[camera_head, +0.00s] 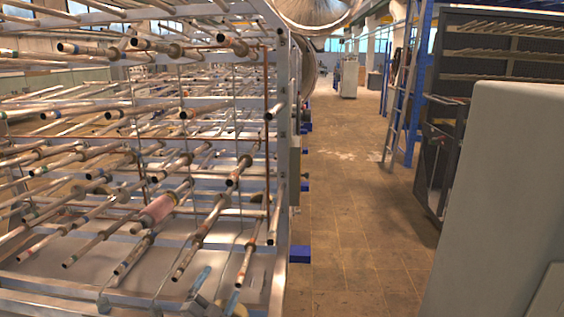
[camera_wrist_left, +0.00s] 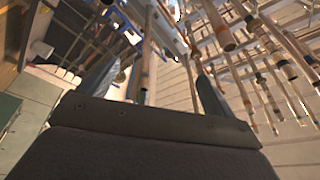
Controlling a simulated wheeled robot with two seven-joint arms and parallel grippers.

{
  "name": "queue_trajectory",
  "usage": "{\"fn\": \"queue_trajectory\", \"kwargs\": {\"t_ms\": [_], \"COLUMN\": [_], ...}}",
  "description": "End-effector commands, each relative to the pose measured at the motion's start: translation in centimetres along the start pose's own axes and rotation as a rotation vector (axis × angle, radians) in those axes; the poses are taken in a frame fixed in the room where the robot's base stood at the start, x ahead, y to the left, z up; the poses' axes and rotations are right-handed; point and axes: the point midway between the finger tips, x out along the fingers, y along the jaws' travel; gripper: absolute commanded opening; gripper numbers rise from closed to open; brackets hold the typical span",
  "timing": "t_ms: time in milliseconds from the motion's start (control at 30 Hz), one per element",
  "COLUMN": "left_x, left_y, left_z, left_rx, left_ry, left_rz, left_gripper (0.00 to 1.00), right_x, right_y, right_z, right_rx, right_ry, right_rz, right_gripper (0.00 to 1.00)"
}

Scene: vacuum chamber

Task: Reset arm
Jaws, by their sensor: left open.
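My left gripper (camera_head: 219,284) shows at the bottom of the head view, low in front of the rack of metal tubes (camera_head: 277,180). Its two bluish fingers stand apart. In the left wrist view the open fingers (camera_wrist_left: 155,75) point up and away, with wide space between them. A tube (camera_wrist_left: 147,60) appears between the fingers in that view; I cannot tell its distance, and nothing is clearly gripped. My right gripper is not in view.
Many tube ends stick out of the rack toward me, close around the left gripper. A pale grey block (camera_head: 505,180) stands at the right. A blue ladder frame (camera_head: 420,85) and dark shelf (camera_head: 505,50) are behind it. The tiled floor (camera_head: 360,220) between is clear.

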Motion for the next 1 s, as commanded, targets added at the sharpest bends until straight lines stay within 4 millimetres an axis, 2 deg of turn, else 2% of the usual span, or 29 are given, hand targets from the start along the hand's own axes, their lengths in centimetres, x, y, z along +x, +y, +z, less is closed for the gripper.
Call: {"fn": "queue_trajectory", "kwargs": {"t_ms": [200, 333, 467, 600, 800, 900, 1000], "left_x": [-7.0, -12.6, -19.0, -26.3, -35.8, -39.0, -40.9], "left_y": [6.1, 10.5, 15.0, 19.6, 24.5, 25.8, 26.4], "left_z": [6.2, 9.0, 10.4, 10.4, 8.0, 6.7, 5.8], "left_rx": [-0.252, -0.384, -0.503, -0.619, -0.754, -0.798, -0.823], "left_ry": [-0.412, -0.66, -0.896, -1.129, -1.396, -1.479, -1.528], "left_rz": [0.047, 0.117, 0.215, 0.345, 0.549, 0.628, 0.678], "left_gripper": [0.9, 0.9, 0.9, 0.9, 0.9, 0.9, 0.9], "right_x": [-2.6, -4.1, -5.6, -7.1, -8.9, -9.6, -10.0], "right_y": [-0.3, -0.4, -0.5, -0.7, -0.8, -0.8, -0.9], "right_z": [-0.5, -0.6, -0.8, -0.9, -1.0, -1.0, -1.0], "right_rx": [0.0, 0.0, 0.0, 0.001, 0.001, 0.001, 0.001], "right_ry": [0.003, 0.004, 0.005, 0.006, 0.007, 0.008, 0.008], "right_rz": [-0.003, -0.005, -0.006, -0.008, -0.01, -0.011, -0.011], "right_gripper": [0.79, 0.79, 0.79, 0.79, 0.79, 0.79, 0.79]}}
